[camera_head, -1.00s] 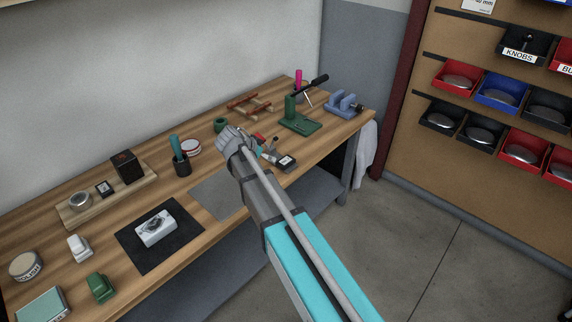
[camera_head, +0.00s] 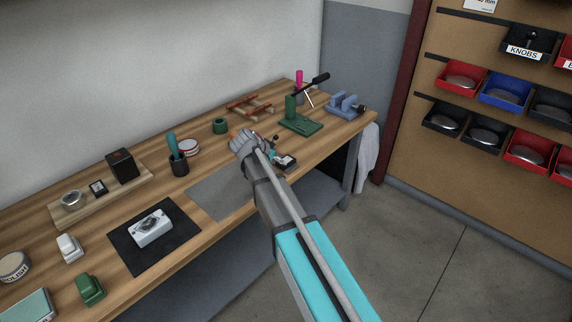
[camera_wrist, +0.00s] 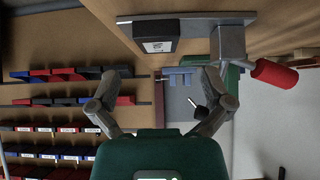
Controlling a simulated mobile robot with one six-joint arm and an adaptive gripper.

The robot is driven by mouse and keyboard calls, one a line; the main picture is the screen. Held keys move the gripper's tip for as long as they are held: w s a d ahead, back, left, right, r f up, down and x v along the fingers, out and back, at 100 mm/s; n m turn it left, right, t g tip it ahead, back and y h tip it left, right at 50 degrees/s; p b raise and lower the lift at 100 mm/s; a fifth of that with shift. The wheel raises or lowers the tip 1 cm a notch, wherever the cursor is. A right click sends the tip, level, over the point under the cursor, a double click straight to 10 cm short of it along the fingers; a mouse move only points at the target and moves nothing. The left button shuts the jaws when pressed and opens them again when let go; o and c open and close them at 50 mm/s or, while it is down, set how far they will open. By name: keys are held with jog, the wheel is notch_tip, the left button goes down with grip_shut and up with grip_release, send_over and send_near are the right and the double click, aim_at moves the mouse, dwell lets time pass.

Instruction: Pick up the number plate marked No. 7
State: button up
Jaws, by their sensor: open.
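I cannot read "No. 7" on anything. A black block with a white label (camera_wrist: 158,46) sits on a grey fixture in the wrist view, its lettering too small to read. It seems to be the same block (camera_head: 286,161) near the bench's front edge in the head view, just right of my gripper. My gripper (camera_head: 242,142) is over the bench, apart from both. In the wrist view its fingers (camera_wrist: 166,73) are spread with nothing between them.
A green press (camera_head: 298,117) and a blue vise (camera_head: 345,105) stand at the bench's right end. A red handle (camera_wrist: 273,73) rises beside the fixture. A grey mat (camera_head: 215,192) lies bare left of my arm. A black mat (camera_head: 130,247) holds a white box.

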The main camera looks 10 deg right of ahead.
aim_at(291, 157)
jog(key=shift+b+x, duration=1.75)
jog(key=shift+x, duration=0.9)
jog(key=shift+d+r, duration=0.15)
jog(key=shift+r, duration=0.05)
jog(key=c, duration=1.3)
jog(key=shift+r, duration=0.1)
notch_tip(291, 157, up, 3)
jog(key=p, duration=0.3)
jog(key=shift+f, duration=0.2)
jog(key=s+a+r+p, duration=0.1)
jog(key=s+r+p, duration=0.2)
jog(key=s, duration=0.1)
jog(key=s+a+r+p, duration=0.2)
jog(key=s+r+p, duration=0.1)
jog(key=s, duration=0.2)
jog(key=s+a+r+p, duration=0.1)
jog(key=s+r+p, duration=0.3)
jog(key=shift+s+a+r, duration=0.1)
jog(key=shift+s+a, duration=0.1)
jog(key=shift+a, duration=0.05)
